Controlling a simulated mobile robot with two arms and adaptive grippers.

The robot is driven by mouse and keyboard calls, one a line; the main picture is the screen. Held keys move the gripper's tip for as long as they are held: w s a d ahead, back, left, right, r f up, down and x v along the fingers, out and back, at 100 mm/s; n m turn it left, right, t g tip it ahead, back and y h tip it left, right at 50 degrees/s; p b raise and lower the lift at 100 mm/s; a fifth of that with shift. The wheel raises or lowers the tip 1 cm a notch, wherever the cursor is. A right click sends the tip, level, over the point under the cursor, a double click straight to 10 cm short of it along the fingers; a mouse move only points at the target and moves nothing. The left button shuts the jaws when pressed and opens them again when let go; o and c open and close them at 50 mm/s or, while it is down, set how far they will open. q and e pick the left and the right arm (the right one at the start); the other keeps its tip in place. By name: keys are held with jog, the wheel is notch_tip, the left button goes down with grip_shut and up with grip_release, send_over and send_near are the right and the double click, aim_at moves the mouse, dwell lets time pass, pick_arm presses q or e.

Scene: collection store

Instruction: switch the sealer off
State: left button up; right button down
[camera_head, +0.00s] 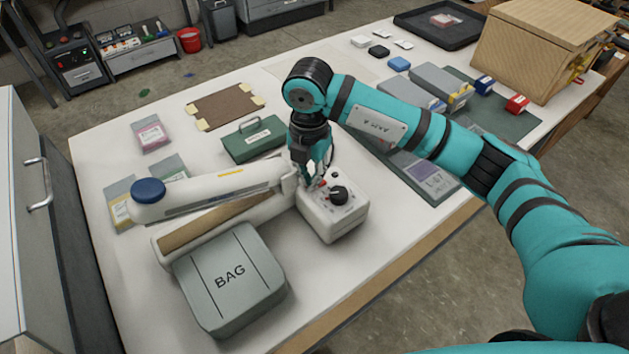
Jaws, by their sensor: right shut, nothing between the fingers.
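The sealer (215,198) is white, with a long raised arm ending in a blue round pad (148,191) and a brown strip along its bed. Its control box (336,222) at the right end carries a black knob (338,194) and a small red switch (322,183). My right gripper (311,180) is shut and empty, pointing down at the back left of the box top, close to the red switch. I cannot tell whether it touches the switch, and the switch's position is too small to read. My left gripper is not in view.
A grey BAG case (229,281) lies in front of the sealer. A green case (254,140) stands behind it, with a brown board (225,106) farther back. Small packets lie at the left. Grey boxes (440,85) and a wooden crate (540,45) stand at the back right.

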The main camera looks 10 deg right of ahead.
jog(key=shift+s+f, duration=0.1)
jog(key=shift+f, duration=0.25)
jog(key=shift+r, duration=0.15)
jog(key=shift+r+p, duration=0.45)
jog(key=shift+r, duration=0.5)
jog(key=shift+r+p, duration=1.4)
jog(key=shift+r, duration=1.1)
